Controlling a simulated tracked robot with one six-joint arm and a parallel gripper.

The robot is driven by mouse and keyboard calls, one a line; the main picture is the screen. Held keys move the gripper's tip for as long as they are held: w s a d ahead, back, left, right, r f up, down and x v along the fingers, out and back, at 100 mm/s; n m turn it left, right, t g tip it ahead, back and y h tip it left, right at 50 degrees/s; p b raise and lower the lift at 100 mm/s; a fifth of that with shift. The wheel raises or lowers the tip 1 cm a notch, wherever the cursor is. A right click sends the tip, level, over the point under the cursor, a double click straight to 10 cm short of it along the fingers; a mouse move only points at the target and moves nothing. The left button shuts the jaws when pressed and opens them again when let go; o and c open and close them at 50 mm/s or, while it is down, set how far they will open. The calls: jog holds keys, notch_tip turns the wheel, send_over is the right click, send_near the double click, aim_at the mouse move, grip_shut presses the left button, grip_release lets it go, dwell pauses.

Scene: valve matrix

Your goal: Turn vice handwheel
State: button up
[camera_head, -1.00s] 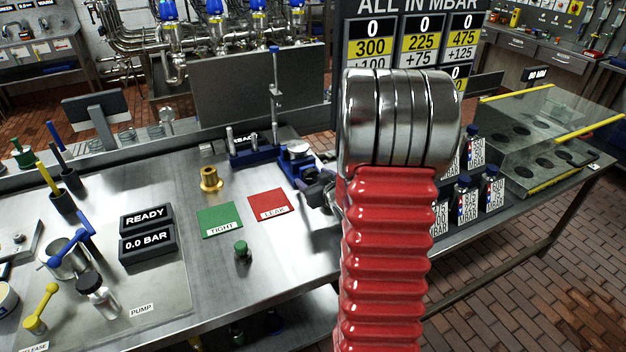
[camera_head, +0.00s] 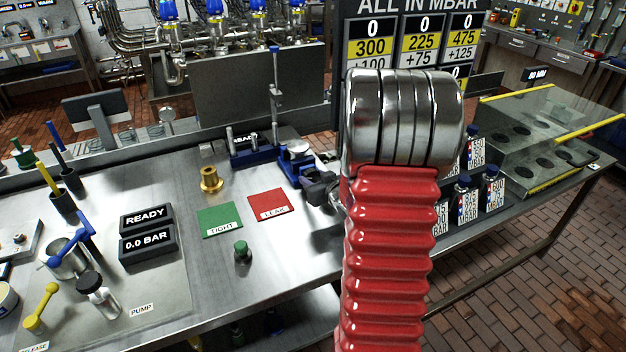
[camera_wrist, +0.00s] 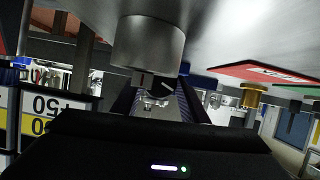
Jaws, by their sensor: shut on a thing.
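The blue vice (camera_head: 292,172) stands at the back of the steel bench, with a bright metal part on top. My gripper (camera_head: 322,190) is at the vice's near right side, partly hidden behind my red arm sleeve. The exact contact is dark and partly hidden. The handwheel cannot be made out clearly in the head view.
A green TIGHT mat (camera_head: 220,219) and a red LEAK mat (camera_head: 268,203) lie left of my gripper. A brass fitting (camera_head: 210,179) and a green-capped part (camera_head: 242,252) stand nearby. Labelled bottles (camera_head: 490,190) stand to the right of my arm.

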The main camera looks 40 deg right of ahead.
jog(key=shift+m+y, duration=0.5)
jog(key=shift+m, duration=0.2)
jog(key=o, duration=1)
jog(key=shift+o, duration=0.2)
jog(key=v, duration=1.2)
jog(key=shift+s, duration=0.2)
jog(key=shift+s+a+r, duration=0.15)
jog(key=shift+s+r, duration=0.05)
jog(key=shift+s, duration=0.45)
jog(key=shift+c, duration=0.5)
